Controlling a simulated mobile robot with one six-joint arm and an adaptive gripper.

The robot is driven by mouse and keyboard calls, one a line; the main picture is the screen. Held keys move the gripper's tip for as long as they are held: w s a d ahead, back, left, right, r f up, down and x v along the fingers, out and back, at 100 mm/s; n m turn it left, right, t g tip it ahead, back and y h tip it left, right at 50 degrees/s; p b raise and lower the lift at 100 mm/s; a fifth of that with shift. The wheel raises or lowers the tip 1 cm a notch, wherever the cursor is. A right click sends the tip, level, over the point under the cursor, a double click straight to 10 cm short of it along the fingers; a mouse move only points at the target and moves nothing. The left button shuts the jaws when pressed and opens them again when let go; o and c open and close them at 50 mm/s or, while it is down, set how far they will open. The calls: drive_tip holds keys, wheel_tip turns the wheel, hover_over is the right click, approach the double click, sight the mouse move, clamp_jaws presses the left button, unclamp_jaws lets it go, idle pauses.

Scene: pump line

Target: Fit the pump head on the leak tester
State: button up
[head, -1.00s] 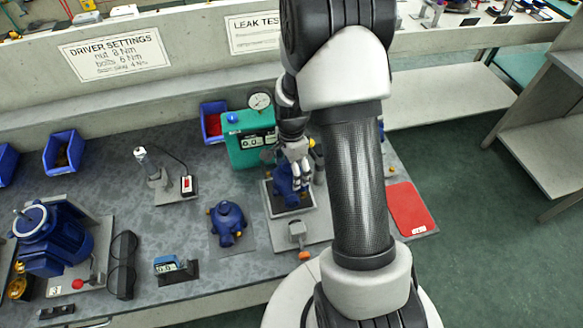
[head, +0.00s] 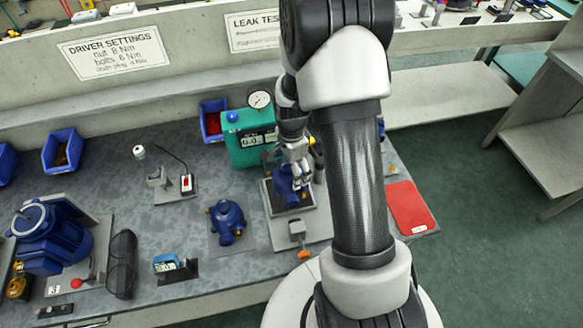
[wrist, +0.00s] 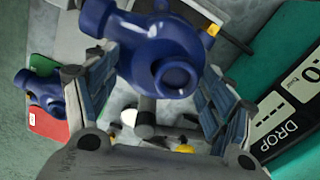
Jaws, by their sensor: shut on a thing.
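The leak tester (head: 240,150) is a green box with a dial gauge on top and a grey base plate (head: 312,226) in front. My gripper (head: 300,178) is over this plate, shut on a blue pump head (head: 287,187). In the wrist view the held pump head (wrist: 150,50) fills the space between the two fingers (wrist: 150,105), with a round port facing the camera. I cannot tell whether its underside touches the plate. The tester's green face (wrist: 285,125) shows at the right of the wrist view.
Another blue pump head (head: 227,222) sits on a grey mat left of the plate. A grey and orange clamp-like part (head: 298,232) stands at the plate's front. A red mat (head: 410,208) lies to the right.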

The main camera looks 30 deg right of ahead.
drive_tip(key=shift+f+b, duration=1.75)
drive_tip(key=shift+f, duration=0.8)
idle(0.5)
drive_tip(key=o, duration=1.7)
drive_tip(key=shift+c, duration=0.2)
drive_tip(key=shift+r+p, duration=3.5)
drive_tip(key=shift+r, duration=1.1)
